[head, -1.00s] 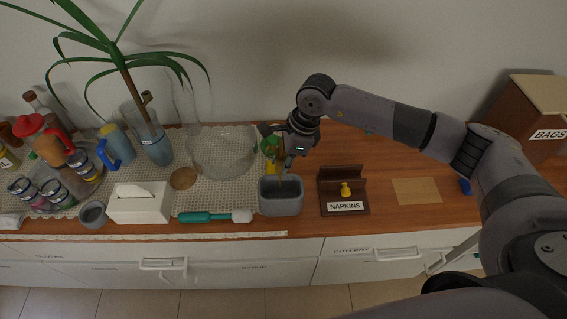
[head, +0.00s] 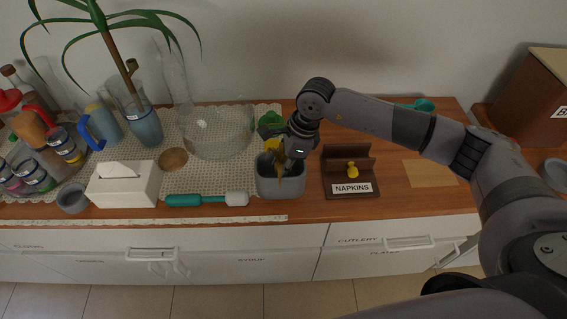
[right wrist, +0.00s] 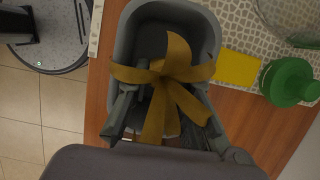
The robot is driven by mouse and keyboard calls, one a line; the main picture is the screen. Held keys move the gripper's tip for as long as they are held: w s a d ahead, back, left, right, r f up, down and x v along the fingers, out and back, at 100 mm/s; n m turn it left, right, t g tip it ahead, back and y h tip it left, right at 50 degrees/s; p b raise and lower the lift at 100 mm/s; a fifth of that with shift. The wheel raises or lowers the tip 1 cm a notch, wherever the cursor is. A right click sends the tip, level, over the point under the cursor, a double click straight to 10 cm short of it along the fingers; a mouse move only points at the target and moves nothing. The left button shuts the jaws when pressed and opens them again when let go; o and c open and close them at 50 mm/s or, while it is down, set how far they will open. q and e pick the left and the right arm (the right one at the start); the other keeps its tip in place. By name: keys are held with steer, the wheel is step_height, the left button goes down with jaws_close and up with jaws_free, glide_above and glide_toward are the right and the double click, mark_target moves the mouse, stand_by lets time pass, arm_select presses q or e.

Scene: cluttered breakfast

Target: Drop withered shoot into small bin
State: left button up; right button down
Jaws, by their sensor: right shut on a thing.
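The withered shoot, with curled yellow-brown leaves, shows at the mouth of the small bin in the head view (head: 289,168) and in the right wrist view (right wrist: 172,70). The small bin is a grey open tub (head: 282,188) on the counter's front part; its rim also shows in the right wrist view (right wrist: 122,45). My right gripper (head: 283,150) is over the bin, shut on the shoot. In the right wrist view its fingers (right wrist: 165,125) are at the shoot's base, and the leaves spread over the bin opening. My left gripper is not in view.
A wooden napkin holder (head: 349,187) with a yellow knob stands right of the bin. A teal-handled tool (head: 205,200) lies left of it. A glass bowl (head: 218,132) and a green object (head: 271,121) stand behind. A tissue box (head: 122,184) is further left.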

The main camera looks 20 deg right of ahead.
steer(key=shift+f+b, duration=0.3)
steer(key=shift+f, duration=0.4)
steer(key=shift+f+b, duration=0.55)
steer(key=shift+b, duration=0.05)
steer(key=c, duration=1.4)
jaws_free()
steer(key=shift+o, duration=0.2)
steer(key=shift+d+r, duration=0.1)
steer(key=shift+r, duration=0.25)
steer(key=v, duration=1.1)
steer(key=shift+r, duration=0.2)
steer(key=shift+s+f, duration=0.1)
